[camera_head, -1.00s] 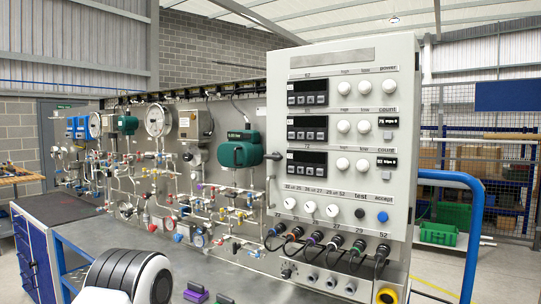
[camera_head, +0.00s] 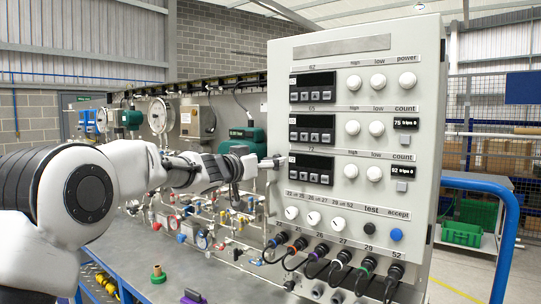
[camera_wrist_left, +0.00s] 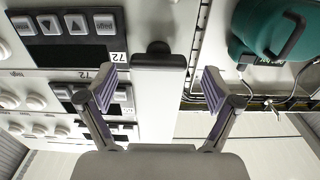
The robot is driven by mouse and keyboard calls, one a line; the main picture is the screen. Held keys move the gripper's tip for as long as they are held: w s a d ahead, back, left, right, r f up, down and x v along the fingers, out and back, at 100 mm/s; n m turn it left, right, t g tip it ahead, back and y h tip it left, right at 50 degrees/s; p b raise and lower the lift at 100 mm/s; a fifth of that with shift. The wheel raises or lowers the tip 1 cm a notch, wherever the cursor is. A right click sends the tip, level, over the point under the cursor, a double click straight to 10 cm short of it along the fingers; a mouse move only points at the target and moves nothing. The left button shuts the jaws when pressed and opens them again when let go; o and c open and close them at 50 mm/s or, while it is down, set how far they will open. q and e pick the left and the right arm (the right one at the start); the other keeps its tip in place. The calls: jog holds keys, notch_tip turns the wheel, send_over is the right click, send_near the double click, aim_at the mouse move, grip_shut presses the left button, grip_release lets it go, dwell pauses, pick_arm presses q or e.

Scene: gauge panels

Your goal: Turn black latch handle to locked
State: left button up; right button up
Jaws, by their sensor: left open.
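The black latch handle (camera_wrist_left: 158,61) is a short dark bar with a rounded knob at the edge of the grey panel cabinet (camera_wrist_left: 160,110). In the left wrist view it lies across the gap between my fingers, just beyond the fingertips. My left gripper (camera_wrist_left: 158,88) is open, with one finger on each side of the gap and nothing held. In the head view my left arm reaches in from the left, and the gripper (camera_head: 250,165) is at the cabinet's left edge. It covers much of the handle there, so contact cannot be told. My right gripper is not in view.
The cabinet front carries displays (camera_head: 312,128), white knobs (camera_head: 377,128) and cables (camera_head: 343,260). A teal device (camera_head: 243,140) and several pipes and valves stand close to my left gripper. A blue rail (camera_head: 505,220) stands at right. Small parts (camera_head: 158,274) lie on the bench.

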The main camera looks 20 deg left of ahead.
pick_arm(q)
jog(key=shift+x, duration=0.8)
jog(key=shift+s+d, duration=0.1)
jog(key=c, duration=1.1)
jog(key=shift+c, duration=0.2)
